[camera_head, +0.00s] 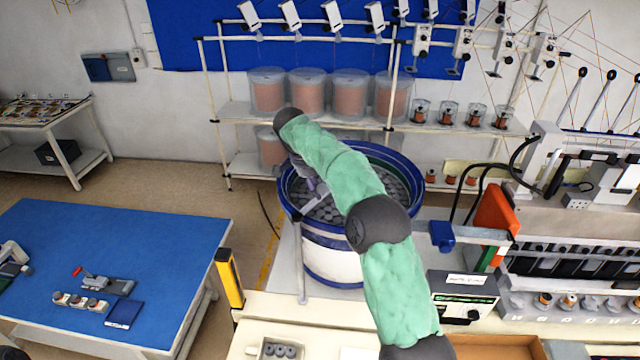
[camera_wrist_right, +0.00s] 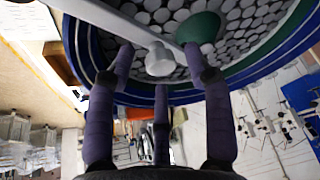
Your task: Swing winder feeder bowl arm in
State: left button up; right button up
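The winder feeder bowl (camera_head: 335,268) has a blue rim and a white side, and holds many grey discs. A pale grey bowl arm (camera_head: 312,203) reaches from the top of an upright post (camera_head: 302,265) over the near left part of the bowl. In the right wrist view, the bowl arm (camera_wrist_right: 105,20) crosses the discs and carries a pale round knob (camera_wrist_right: 159,60). My right gripper (camera_head: 308,178) is over the bowl's left side. In the wrist view its purple fingers (camera_wrist_right: 159,68) are spread around the knob, with gaps showing; contact is unclear. My left gripper is not in view.
A dark green rounded piece (camera_wrist_right: 198,27) is beside the knob. A shelf (camera_head: 245,112) with clear tubs stands behind the bowl. A winding machine (camera_head: 560,265) and a control box (camera_head: 465,290) are at right. A blue-topped table (camera_head: 150,240) is at left.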

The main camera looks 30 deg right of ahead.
jog(key=v, duration=1.2)
dwell(0.4)
